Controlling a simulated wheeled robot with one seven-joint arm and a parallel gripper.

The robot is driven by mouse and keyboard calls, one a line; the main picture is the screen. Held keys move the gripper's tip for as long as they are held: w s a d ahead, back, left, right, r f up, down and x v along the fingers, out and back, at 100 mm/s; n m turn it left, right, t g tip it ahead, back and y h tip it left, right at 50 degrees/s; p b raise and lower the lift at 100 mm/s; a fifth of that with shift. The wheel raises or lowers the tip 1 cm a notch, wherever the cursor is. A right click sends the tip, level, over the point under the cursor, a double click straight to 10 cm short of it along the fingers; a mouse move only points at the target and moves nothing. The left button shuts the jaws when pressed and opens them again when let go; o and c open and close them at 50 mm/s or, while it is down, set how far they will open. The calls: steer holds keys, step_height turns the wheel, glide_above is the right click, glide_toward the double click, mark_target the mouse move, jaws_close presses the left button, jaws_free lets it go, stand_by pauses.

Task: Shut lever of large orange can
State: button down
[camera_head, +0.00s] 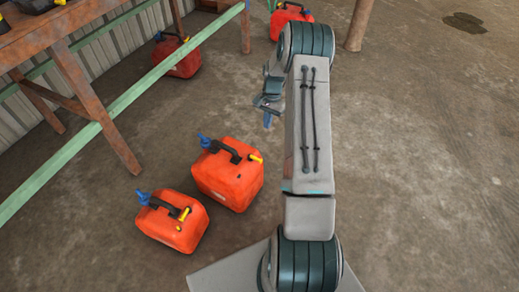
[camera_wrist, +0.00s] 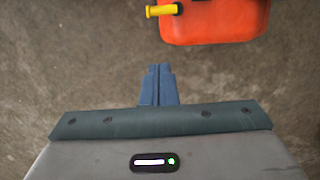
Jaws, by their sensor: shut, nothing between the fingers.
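The large orange can (camera_head: 222,183) stands upright on the floor, with a black handle (camera_head: 221,152), a blue nozzle-like part (camera_head: 204,141) and a yellow lever-like piece (camera_head: 256,158) at its right end. My gripper (camera_head: 267,121) is beyond and right of this can in the head view, apart from it. In the wrist view the blue fingers (camera_wrist: 158,68) are together and empty. An orange can (camera_wrist: 215,22), seemingly the large one, is cut off at the top, with a yellow piece (camera_wrist: 161,11) left of it, ahead of the fingertips. Whether the lever is open is unclear.
A smaller orange can (camera_head: 170,224) stands just left of the large one. Other orange cans stand farther back, one by the wooden bench (camera_head: 185,58) and one at the top (camera_head: 289,20). A green rail (camera_head: 130,95) runs along the left. The floor right of my arm is clear.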

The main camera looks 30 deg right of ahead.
steer(key=shift+a+f, duration=0.1)
steer(key=b, duration=0.4)
glide_toward(255, 159)
steer(key=w+d+f, duration=0.2)
steer(key=d+f, duration=0.2)
steer(key=f, duration=0.1)
steer(key=s+a+f, duration=0.1)
steer(key=s+a, duration=0.1)
steer(key=a, duration=0.1)
steer(key=shift+f, duration=0.4)
